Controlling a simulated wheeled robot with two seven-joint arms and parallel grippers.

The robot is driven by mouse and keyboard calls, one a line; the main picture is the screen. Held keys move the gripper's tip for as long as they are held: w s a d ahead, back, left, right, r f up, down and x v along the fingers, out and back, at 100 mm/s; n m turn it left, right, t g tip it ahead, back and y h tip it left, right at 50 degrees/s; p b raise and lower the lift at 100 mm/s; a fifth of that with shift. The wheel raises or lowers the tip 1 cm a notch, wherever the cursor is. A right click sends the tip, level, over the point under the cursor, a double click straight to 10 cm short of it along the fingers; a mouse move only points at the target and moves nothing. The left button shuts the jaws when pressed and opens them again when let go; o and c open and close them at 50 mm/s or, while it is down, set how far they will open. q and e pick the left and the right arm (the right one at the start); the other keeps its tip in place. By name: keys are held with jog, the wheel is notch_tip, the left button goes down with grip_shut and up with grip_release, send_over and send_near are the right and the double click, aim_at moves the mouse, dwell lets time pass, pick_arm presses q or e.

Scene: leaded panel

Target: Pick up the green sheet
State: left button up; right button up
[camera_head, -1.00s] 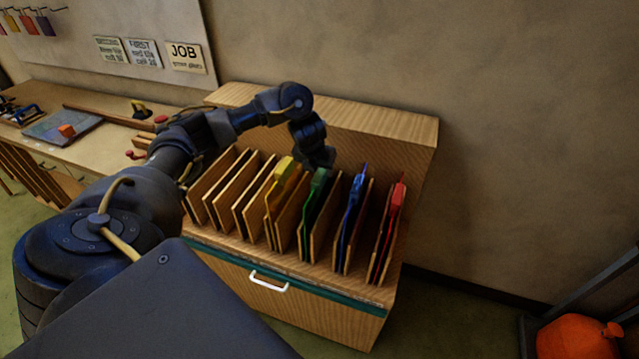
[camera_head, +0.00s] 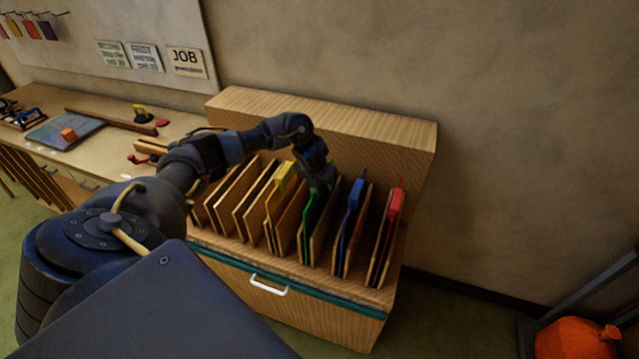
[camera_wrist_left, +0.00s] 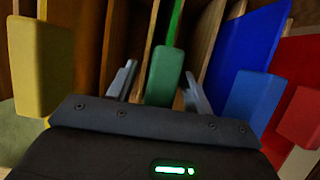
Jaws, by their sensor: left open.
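The green sheet (camera_head: 307,218) stands upright in a slot of the wooden rack, between the yellow and blue sheets. Its green tab (camera_wrist_left: 165,76) shows in the left wrist view between the two fingers of my left gripper (camera_wrist_left: 157,88). The fingers are apart, one on each side of the tab, with gaps visible. In the head view my left gripper (camera_head: 322,180) is over the top of the green sheet and hides its tab. My right gripper is not in view.
The yellow sheet (camera_head: 283,175) stands to the left, the blue sheet (camera_head: 355,195) and red sheet (camera_head: 396,203) to the right. Wooden dividers separate the slots of the rack (camera_head: 300,270). A workbench (camera_head: 100,150) lies at the left, and an orange round object (camera_head: 575,340) is at the lower right.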

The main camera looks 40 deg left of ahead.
pick_arm(q)
jog(key=shift+f, duration=0.25)
dwell(0.5)
grip_shut()
jog(key=shift+w+a+r, duration=0.1)
jog(key=shift+w, duration=0.05)
